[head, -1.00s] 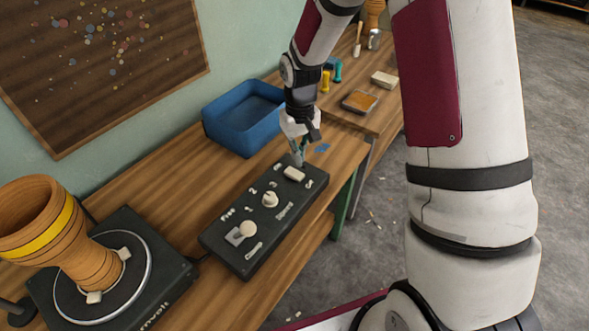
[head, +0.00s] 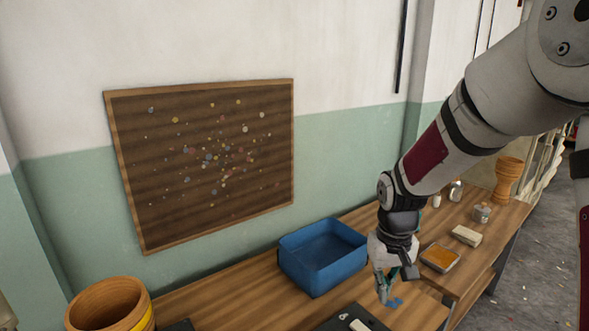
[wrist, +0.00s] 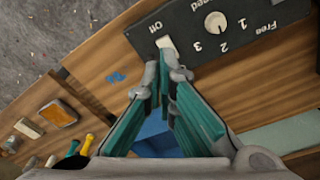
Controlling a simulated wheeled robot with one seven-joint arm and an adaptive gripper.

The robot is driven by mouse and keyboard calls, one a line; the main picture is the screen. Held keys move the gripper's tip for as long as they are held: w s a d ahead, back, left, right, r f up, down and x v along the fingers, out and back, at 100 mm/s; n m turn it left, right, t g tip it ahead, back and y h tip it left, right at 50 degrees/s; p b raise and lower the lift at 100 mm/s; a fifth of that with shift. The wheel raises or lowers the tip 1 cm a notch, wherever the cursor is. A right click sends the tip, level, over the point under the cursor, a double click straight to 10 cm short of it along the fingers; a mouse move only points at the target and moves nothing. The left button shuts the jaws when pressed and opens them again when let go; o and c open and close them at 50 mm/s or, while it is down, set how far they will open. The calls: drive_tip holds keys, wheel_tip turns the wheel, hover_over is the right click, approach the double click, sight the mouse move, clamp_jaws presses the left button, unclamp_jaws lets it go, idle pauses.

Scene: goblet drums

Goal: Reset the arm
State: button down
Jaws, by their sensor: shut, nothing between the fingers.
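My gripper (head: 384,299) hangs at the lower right in the head view, pointing down over the bench. Its green fingers are together and empty; in the wrist view its tips (wrist: 164,62) meet just in front of a white switch (wrist: 167,46) marked Off. I cannot tell whether they touch it. The switch sits on a black control box (wrist: 205,22) with a round knob (wrist: 215,22) and numbers. In the head view only the box's far end (head: 350,312) shows at the bottom edge. My arm reaches in from the upper right.
A blue bin (head: 322,257) stands left of my gripper, near the wall. A wooden drum body (head: 108,303) is at the lower left. A tray with orange content (head: 440,257), a pale block (head: 466,236) and another wooden goblet (head: 508,178) are to the right. A speckled board (head: 205,160) hangs on the wall.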

drive_tip(key=s+r+t+p, duration=0.2)
drive_tip(key=s+r+p, duration=0.1)
drive_tip(key=s+r, duration=1.15)
drive_tip(key=s+r+p, duration=0.1)
drive_tip(key=s+r, duration=0.3)
drive_tip(key=s, duration=0.2)
drive_tip(key=s+r+m+t+p, duration=0.1)
drive_tip(key=s+r+p, duration=0.1)
drive_tip(key=s+r, duration=0.2)
drive_tip(key=s, duration=0.3)
drive_tip(key=shift+s, duration=0.3)
drive_tip(key=shift+a, duration=0.1)
